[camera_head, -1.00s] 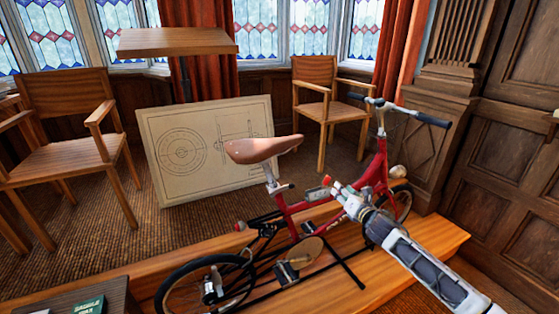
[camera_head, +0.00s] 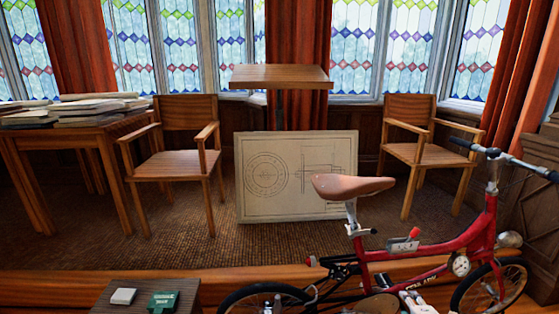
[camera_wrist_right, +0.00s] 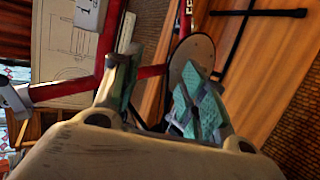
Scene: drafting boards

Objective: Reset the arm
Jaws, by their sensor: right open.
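My right gripper (camera_wrist_right: 158,92) fills the middle of the right wrist view. Its two fingers with teal pads stand apart, with nothing held between them. Behind them show the red frame of a bicycle and a round disc, close to the fingers; I cannot tell whether they touch. In the head view only a small pale part, seemingly of my right arm, shows at the bottom edge, in front of the red bicycle (camera_head: 470,238). My left gripper is in neither view.
The bicycle stands on a wooden step (camera_head: 40,290). A drawing board (camera_head: 290,205) leans behind it, between two wooden armchairs (camera_head: 180,165) (camera_head: 425,155). A table with papers (camera_head: 70,140) is at left. A small dark stand with a green box (camera_head: 163,301) is at the bottom.

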